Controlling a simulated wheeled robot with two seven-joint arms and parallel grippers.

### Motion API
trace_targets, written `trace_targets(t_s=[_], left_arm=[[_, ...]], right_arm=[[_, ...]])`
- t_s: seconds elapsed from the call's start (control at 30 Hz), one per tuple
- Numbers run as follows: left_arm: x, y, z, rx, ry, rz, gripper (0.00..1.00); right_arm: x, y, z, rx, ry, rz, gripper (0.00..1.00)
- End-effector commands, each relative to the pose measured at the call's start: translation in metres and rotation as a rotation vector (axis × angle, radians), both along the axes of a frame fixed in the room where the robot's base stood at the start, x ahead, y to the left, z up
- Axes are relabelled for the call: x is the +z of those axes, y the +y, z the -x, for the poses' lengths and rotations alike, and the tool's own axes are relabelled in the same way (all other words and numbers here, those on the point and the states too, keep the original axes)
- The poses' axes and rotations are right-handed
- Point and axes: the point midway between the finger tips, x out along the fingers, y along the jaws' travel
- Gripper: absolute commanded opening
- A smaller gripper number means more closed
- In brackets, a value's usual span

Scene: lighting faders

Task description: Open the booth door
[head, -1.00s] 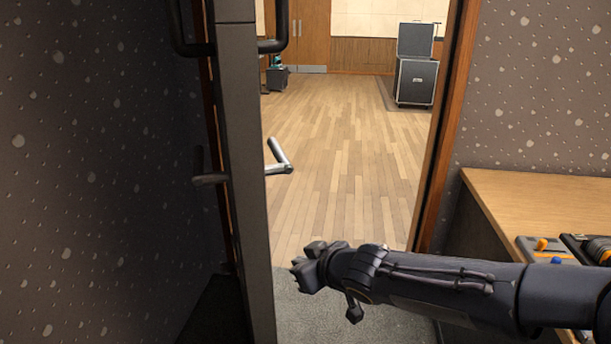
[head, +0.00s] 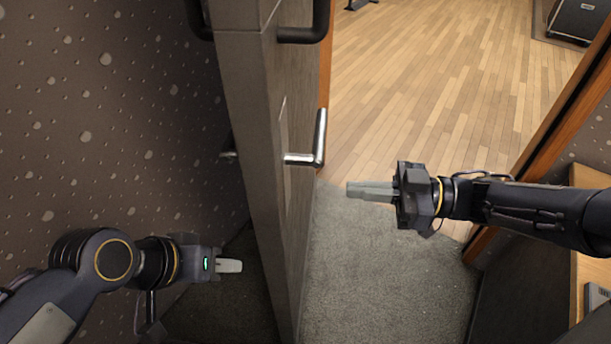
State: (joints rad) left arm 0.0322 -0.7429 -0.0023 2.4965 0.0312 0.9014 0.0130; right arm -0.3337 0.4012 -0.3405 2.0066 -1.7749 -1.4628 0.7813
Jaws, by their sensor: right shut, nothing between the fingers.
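The booth door (head: 262,150) is grey and stands ajar, seen nearly edge-on, with the doorway open to its right. A silver lever handle (head: 310,150) sticks out from its right face, below a dark pull bar (head: 308,30). My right gripper (head: 350,190) is shut and empty, to the right of the door and a little below and right of the lever, apart from it. My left gripper (head: 238,266) is left of the door, low down, with its fingertips close to the door's left face. Its fingers look together, but the view is side-on.
The doorway's wooden frame (head: 560,130) stands at the right. A wooden desk (head: 592,185) is at the right edge. Grey carpet (head: 385,270) covers the near floor.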

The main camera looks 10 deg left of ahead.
Motion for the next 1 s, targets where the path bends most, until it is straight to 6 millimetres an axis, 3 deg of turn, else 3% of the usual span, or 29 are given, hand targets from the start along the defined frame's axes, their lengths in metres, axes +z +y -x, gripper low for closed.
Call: trace_targets(t_s=[0.3, 0.5, 0.7, 1.0], left_arm=[[-0.002, 0.000, 0.000, 0.000, 0.000, 0.000, 0.36], [-0.002, 0.000, 0.000, 0.000, 0.000, 0.000, 0.36], [-0.003, 0.000, 0.000, 0.000, 0.000, 0.000, 0.36], [-0.003, 0.000, 0.000, 0.000, 0.000, 0.000, 0.36]], right_arm=[[0.000, 0.070, 0.007, 0.004, -0.001, 0.001, 0.00], [0.000, 0.098, 0.009, 0.001, -0.001, 0.000, 0.00], [0.000, 0.109, 0.010, -0.002, -0.002, 0.000, 0.00], [0.000, 0.109, 0.009, -0.003, -0.002, -0.001, 0.00]])
